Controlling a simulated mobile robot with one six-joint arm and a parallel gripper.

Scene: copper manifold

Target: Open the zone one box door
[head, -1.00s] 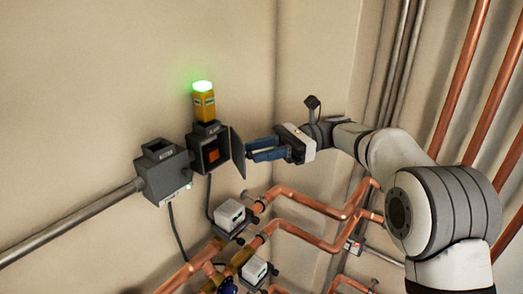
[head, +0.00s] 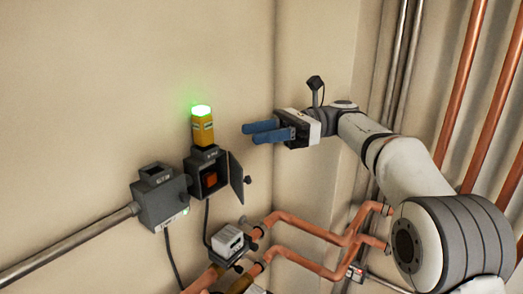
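The grey box (head: 209,178) on the wall has its door (head: 237,176) swung out to the right, with a small dark knob at the door's outer edge. A red-orange part (head: 210,179) shows inside the box. My gripper (head: 248,133) is above and to the right of the door, apart from it, with its blue fingers pointing left. The fingers show a gap between them, and nothing is seen in it. The box's label is too small to read surely.
A yellow beacon (head: 203,128) with a lit green top stands on the box. A second grey box (head: 160,200) with a conduit (head: 70,238) is on the left. Copper pipes (head: 318,237) and a white-topped valve unit (head: 229,240) are below. The wall above is clear.

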